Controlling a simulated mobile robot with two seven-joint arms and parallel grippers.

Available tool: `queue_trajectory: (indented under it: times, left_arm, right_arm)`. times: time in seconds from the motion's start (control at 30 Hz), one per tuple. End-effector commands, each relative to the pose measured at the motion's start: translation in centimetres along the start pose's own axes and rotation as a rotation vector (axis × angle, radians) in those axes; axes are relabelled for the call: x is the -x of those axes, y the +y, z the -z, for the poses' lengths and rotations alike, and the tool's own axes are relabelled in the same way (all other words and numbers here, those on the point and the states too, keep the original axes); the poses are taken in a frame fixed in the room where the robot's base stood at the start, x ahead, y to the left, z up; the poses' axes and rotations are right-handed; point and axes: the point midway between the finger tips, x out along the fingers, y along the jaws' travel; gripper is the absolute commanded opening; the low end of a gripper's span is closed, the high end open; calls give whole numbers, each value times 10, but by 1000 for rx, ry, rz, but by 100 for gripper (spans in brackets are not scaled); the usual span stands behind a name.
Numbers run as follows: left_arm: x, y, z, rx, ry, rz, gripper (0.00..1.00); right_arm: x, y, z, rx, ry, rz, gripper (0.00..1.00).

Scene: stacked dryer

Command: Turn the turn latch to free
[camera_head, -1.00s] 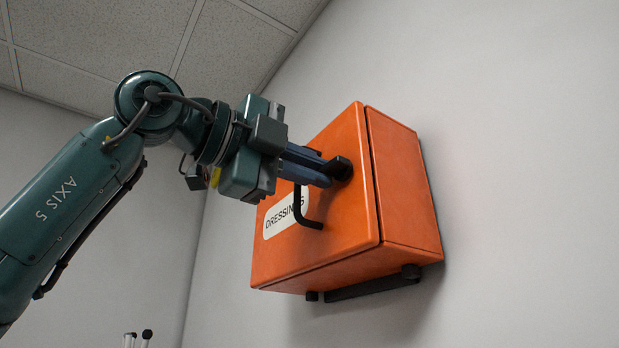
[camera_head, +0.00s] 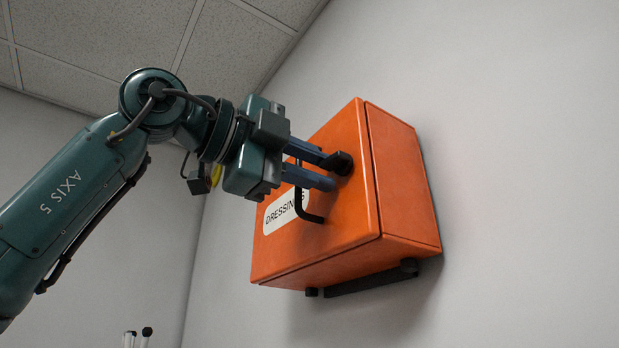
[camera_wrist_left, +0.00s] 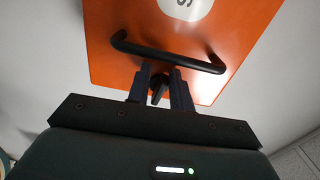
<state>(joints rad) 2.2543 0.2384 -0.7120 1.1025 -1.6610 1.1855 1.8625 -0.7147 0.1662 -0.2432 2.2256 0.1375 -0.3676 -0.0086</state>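An orange cabinet (camera_head: 335,215) with a label reading DRESSINGS hangs on the wall. Its black turn latch (camera_head: 342,163) sits on the door near the right edge; in the left wrist view the latch (camera_wrist_left: 157,90) shows between the two fingers. A bent black handle (camera_head: 307,216) is on the door beside it; the handle (camera_wrist_left: 165,54) crosses beyond the fingers in the left wrist view. My left gripper (camera_head: 328,171) is open, its fingers apart at the latch. I cannot tell whether either finger touches it. My right gripper is not in view.
A dark bar (camera_head: 370,282) runs under the cabinet along the wall. Thin white posts (camera_head: 138,340), one with a black tip, show at the bottom left edge. The wall right of the cabinet is bare.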

Motion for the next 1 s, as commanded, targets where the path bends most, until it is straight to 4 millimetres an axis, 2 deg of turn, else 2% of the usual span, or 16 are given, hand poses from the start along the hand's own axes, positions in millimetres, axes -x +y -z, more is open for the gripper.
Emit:
queue_trajectory:
  times: [0.1, 0.33, 0.47, 0.57, 0.8, 1.0]
  left_arm:
    - [0, -1, 3, -3, 4, 3, 31]
    - [2, -2, 0, -1, 0, 8, 31]
    - [13, -3, 0, -1, -1, 11, 31]
    - [30, -2, 0, -3, -1, 12, 31]
    - [84, -1, 1, -4, -1, 11, 31]
    - [118, -1, 2, -4, 2, 7, 31]
  right_arm:
    - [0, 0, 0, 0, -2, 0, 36]
    - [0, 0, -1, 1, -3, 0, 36]
    - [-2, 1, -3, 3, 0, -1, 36]
    - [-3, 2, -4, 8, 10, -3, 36]
    - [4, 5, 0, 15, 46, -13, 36]
    - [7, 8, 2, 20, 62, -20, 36]
